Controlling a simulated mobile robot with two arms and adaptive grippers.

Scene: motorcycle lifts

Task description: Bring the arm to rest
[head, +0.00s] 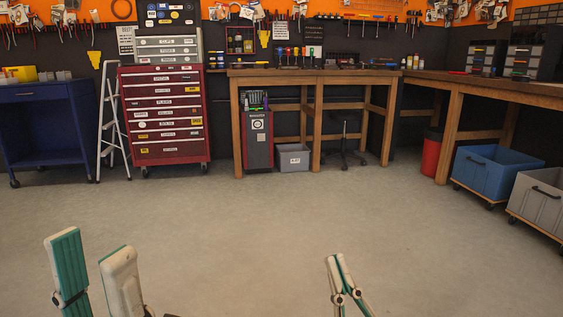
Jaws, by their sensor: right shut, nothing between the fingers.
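My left gripper (94,268) is at the lower left of the head view. Its two white and green fingers point up and stand well apart, with nothing between them. My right gripper (335,260) is at the lower middle. Its slim fingers meet at the tips and hold nothing. Both grippers are in the air in front of bare floor and touch nothing. The arm links behind them are mostly cut off by the bottom edge.
The grey floor (300,220) is clear ahead. At the back stand a red tool chest (165,115), a stepladder (112,120), a blue cart (40,95) and a wooden workbench (310,76). Blue (492,175) and grey (540,203) wheeled bins stand at right.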

